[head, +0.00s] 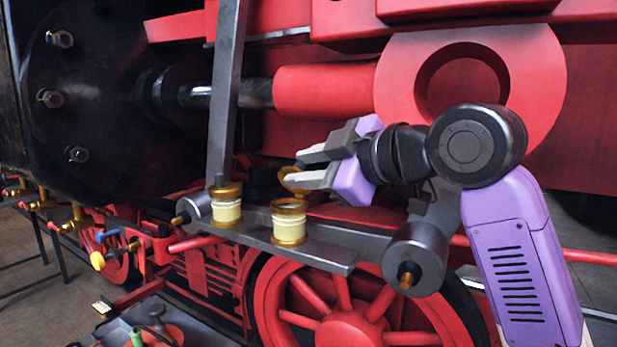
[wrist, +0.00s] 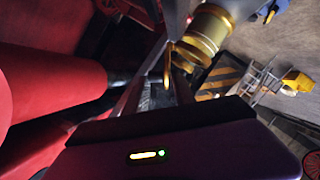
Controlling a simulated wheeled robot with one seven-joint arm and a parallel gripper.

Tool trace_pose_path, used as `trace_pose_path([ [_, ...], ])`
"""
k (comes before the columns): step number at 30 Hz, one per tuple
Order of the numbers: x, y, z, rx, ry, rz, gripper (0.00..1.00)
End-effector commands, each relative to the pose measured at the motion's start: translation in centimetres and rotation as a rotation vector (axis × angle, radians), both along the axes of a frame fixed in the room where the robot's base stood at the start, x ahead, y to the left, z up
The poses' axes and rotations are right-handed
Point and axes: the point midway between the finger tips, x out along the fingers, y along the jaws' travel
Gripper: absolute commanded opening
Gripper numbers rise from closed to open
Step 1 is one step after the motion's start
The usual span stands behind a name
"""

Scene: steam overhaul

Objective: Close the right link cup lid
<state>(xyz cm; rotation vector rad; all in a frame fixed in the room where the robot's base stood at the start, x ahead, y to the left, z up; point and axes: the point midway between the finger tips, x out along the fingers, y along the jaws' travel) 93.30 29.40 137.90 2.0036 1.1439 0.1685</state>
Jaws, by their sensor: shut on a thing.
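The right link cup (head: 289,224) is a cream and brass cup on the grey link bar, its open brass mouth facing up. Its round brass lid (head: 290,186) stands raised at the back of the mouth, partly hidden by my fingers. My gripper (head: 308,167) reaches in from the right above this cup and is shut on the lid. In the wrist view the lid (wrist: 167,65) shows nearly edge-on at the fingertips (wrist: 172,85), beside a brass and cream cup (wrist: 207,32). The left link cup (head: 227,209) has a brass top that looks closed.
The grey link bar (head: 330,257) carries both cups. A grey upright rod (head: 224,100) rises just behind the left cup. A red rod with a large ring (head: 545,85) lies behind my arm. A red spoked wheel (head: 345,325) is below. Open floor lies at the lower left.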

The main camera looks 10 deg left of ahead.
Motion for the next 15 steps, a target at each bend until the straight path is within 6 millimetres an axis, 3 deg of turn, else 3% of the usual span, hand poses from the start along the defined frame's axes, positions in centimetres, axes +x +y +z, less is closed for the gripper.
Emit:
trace_pose_path([
  [15, -1.0, 0.1, -0.5, -0.076, -0.23, -0.009, 0.0],
])
